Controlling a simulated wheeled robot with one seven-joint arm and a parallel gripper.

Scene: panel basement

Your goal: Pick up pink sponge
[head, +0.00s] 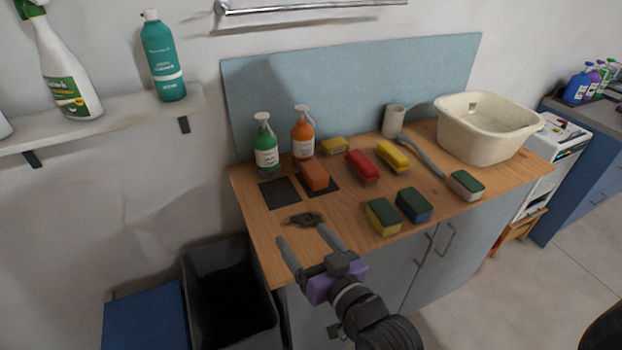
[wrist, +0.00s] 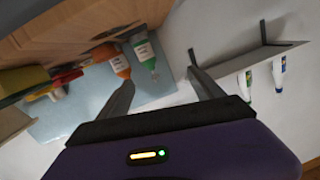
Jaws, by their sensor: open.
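No sponge that is clearly pink shows in the head view. The closest in colour are a red sponge (head: 362,167) in the middle of the wooden counter and an orange sponge (head: 314,175) on a dark square at the left. My gripper (head: 301,236) is open and empty at the counter's front left edge, in front of and apart from both sponges. In the wrist view my open gripper (wrist: 160,74) has nothing between its fingers. That view is turned, and no pink sponge can be made out in it.
Green and orange bottles (head: 266,148) (head: 303,132) stand behind the orange sponge. Yellow and green-topped sponges (head: 393,156) (head: 414,205) lie to the right, with a cream basin (head: 487,128) at the far right. A small dark object (head: 303,219) lies near my fingers. A dark bin (head: 228,300) stands below left.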

